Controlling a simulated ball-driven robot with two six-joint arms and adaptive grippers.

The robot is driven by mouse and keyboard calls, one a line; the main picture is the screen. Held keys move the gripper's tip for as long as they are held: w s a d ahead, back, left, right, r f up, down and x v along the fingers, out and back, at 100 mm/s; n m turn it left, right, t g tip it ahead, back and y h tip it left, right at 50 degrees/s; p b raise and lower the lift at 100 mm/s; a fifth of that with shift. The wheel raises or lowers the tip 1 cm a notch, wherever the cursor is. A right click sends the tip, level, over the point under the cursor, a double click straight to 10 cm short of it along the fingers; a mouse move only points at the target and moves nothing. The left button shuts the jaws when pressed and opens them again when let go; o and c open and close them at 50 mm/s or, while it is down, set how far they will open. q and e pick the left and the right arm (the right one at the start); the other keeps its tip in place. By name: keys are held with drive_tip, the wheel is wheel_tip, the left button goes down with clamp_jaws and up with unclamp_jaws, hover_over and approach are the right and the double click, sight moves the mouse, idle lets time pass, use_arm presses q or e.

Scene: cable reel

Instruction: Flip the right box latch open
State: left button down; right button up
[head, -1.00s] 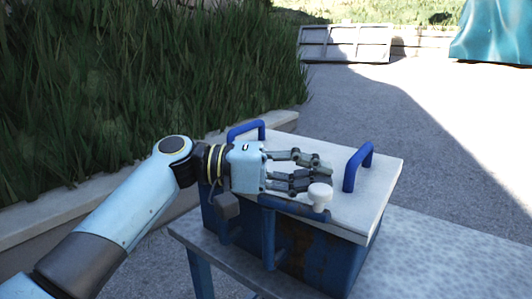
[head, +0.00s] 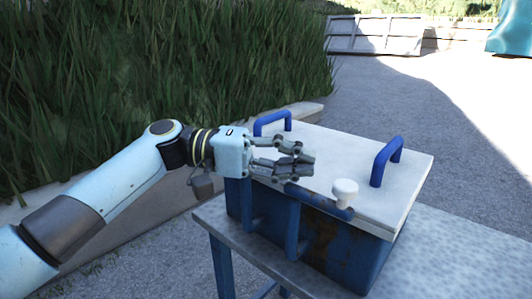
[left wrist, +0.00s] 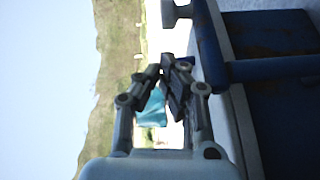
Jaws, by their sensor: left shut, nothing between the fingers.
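The blue box (head: 338,245) with a pale flat lid (head: 345,150) stands on a grey table. A blue latch bar (head: 318,201) with a white knob (head: 345,191) lies along the lid's front edge. My left gripper (head: 309,164) is shut and empty over the lid, left of the knob and apart from it. In the left wrist view, the fingertips of my left gripper (left wrist: 173,66) meet beside the latch bar (left wrist: 207,38), with the knob (left wrist: 176,13) beyond them. My right gripper is not in view.
Two blue handles rise from the lid, one at the back left (head: 272,122) and one at the right (head: 387,160). Blue upright bars (head: 293,230) stand at the box front. The grey table (head: 450,255) is bare at the right. Tall grass grows behind my left arm.

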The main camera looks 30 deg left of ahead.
use_arm(q)
drive_tip(key=v, duration=0.5)
drive_tip(key=shift+a, duration=0.2)
idle(0.3)
